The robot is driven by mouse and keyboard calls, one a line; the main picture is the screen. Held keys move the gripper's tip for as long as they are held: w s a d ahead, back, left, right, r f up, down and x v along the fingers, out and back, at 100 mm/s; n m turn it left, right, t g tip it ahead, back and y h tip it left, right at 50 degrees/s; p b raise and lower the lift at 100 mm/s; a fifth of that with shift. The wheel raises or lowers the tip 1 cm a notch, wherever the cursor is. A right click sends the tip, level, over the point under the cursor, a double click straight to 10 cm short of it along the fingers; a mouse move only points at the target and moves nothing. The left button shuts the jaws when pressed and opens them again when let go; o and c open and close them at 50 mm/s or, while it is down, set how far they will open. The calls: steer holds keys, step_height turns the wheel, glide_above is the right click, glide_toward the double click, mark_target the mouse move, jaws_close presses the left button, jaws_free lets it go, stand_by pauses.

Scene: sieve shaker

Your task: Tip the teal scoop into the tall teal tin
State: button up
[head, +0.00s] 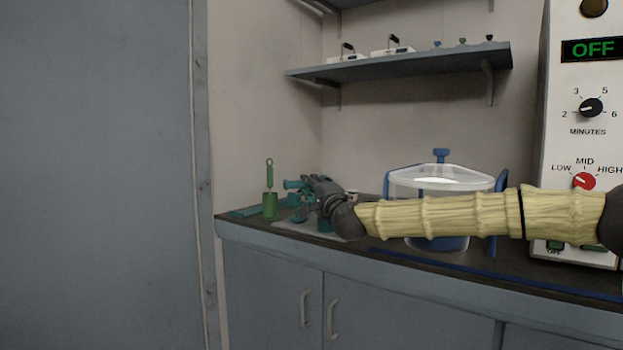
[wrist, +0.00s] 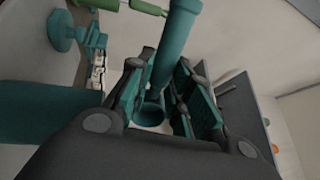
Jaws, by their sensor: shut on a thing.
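My gripper (head: 315,190) is shut on the teal scoop (head: 293,184) above the left part of the counter. In the wrist view my gripper's jaws (wrist: 155,100) stand on both sides of the scoop (wrist: 176,50), whose tube-like part runs up the picture. A teal cylinder, apparently the tall teal tin (wrist: 40,113), fills the left edge of the wrist view. In the head view, what appears to be this tin (head: 325,225) shows only in part below my gripper. The scoop's contents cannot be seen.
A green tool stands in a green holder (head: 269,206) left of my gripper. A small teal stand (wrist: 64,30) is close by. A clear-lidded vessel (head: 440,180) stands behind my arm, and the shaker control panel (head: 585,110) reads OFF. A shelf (head: 410,66) hangs above.

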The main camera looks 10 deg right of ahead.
steer(key=shift+w+a+r+g+p, duration=0.1)
steer(key=shift+r+g+p, duration=0.3)
steer(key=shift+p, duration=1.85)
steer(key=shift+w+r+g+p, duration=0.1)
steer(key=shift+g+p, duration=0.5)
steer(key=shift+p, duration=1.65)
steer(key=shift+p, duration=0.5)
steer(key=shift+f+h, duration=0.25)
steer(key=shift+h, duration=0.05)
steer(key=shift+r, duration=0.1)
steer(key=p, duration=0.2)
steer(key=shift+r+g+p, duration=0.3)
steer(key=shift+g+p, duration=0.05)
steer(key=shift+g, duration=0.05)
steer(key=g+p, duration=0.1)
steer(key=p, duration=0.7)
steer(key=r+g+p, duration=0.1)
steer(key=g+p, duration=0.1)
steer(key=p, duration=0.6)
steer(key=shift+w+g+h, duration=0.3)
steer(key=shift+w, duration=0.1)
steer(key=shift+p, duration=0.95)
steer(key=shift+f+g, duration=0.2)
steer(key=shift+g, duration=0.1)
steer(key=shift+r+p, duration=0.1)
steer(key=shift+p, duration=0.25)
